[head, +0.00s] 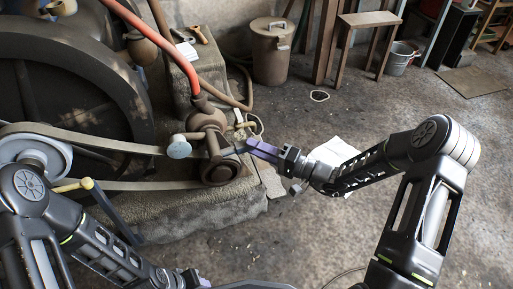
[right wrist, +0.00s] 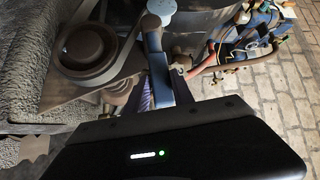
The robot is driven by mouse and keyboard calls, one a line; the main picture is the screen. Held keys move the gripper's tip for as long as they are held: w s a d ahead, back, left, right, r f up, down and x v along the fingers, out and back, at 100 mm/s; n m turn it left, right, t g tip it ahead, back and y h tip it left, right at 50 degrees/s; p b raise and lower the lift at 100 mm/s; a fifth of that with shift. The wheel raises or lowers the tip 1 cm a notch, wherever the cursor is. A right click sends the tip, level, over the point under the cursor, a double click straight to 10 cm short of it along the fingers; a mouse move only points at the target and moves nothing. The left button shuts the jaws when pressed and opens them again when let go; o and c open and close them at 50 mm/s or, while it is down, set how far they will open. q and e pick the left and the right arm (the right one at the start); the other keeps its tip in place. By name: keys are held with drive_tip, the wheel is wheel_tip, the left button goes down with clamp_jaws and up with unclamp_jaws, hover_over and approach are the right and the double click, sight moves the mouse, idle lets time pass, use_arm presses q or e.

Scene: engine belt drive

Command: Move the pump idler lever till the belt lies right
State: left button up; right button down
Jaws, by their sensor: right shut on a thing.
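The pump idler lever (right wrist: 155,45) is a blue-grey bar with a pale blue round knob (right wrist: 162,6). The flat belt (head: 110,141) runs from the grey pulley at left to the pump pulley (head: 218,171). The belt's exact seat on the pump pulley is unclear. My left gripper (head: 200,281) is at the bottom edge, mostly hidden.
A large dark flywheel (head: 110,75) stands behind the belt. A red hose (head: 160,40) drops to the pump. A lidded metal can (head: 272,55) stands behind.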

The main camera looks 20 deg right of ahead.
wheel_tip(320, 180, up, 2)
drive_tip(key=shift+a+r+n+g+h+p, duration=0.2)
drive_tip(key=shift+n+g+h+p, duration=0.3)
drive_tip(key=shift+p, duration=0.5)
drive_tip(key=shift+r+n, duration=0.1)
drive_tip(key=shift+n, duration=0.2)
drive_tip(key=c, duration=1.1)
unclamp_jaws()
